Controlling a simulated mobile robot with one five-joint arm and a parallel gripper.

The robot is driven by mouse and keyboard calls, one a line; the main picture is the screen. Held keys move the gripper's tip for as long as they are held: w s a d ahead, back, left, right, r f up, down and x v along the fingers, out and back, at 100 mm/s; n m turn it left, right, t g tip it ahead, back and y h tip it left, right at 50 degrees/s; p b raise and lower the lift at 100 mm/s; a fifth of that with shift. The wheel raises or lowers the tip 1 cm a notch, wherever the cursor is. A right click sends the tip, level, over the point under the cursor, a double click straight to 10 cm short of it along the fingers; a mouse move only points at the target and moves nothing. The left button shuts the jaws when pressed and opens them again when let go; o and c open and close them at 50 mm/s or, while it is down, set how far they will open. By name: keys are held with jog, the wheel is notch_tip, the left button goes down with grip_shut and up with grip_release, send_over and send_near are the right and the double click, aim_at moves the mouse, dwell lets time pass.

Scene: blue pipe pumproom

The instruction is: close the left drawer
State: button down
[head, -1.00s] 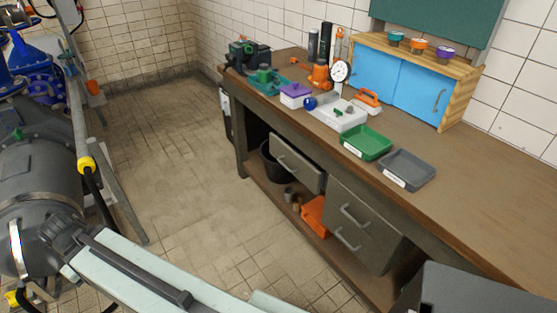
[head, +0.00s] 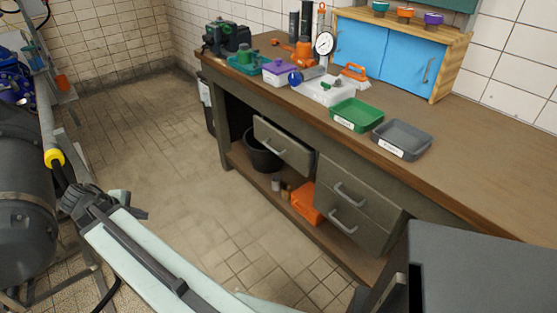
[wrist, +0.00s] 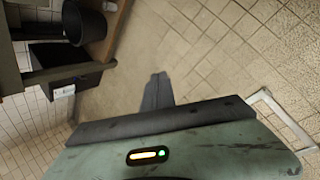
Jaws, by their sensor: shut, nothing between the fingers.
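The left drawer (head: 283,147) is a grey-brown front with a bar handle under the workbench in the head view. It stands out from the bench front, with a dark gap above it. My gripper (wrist: 157,88) shows in the wrist view as dark fingers pressed together, with nothing between them, over the tiled floor. It is apart from the drawer. In the head view my arm crosses the lower left, and I cannot make out the fingertips clearly there. I cannot identify the left drawer surely in the wrist view.
Two more drawers (head: 345,205) sit to the right in the bench. A black bucket (head: 262,152) and an orange box (head: 306,202) stand on the lower shelf. A grey cabinet (head: 470,265) fills the lower right. The tiled floor (head: 165,150) left of the bench is clear.

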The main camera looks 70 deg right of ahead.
jog(key=s+d+f+n+g+h+b, duration=0.1)
jog(key=s+d+f+h+b, duration=0.15)
jog(key=d, duration=0.45)
jog(key=s+d+f+n+g+h+b, duration=0.1)
jog(key=s+d+f+b, duration=0.15)
jog(key=d, duration=0.45)
jog(key=n+g+h+b, duration=0.5)
jog(key=n+g+b, duration=0.15)
jog(key=b, duration=0.25)
send_near(284, 140)
jog(key=x, duration=0.7)
jog(key=shift+a+f, duration=0.1)
jog(key=shift+f, duration=0.1)
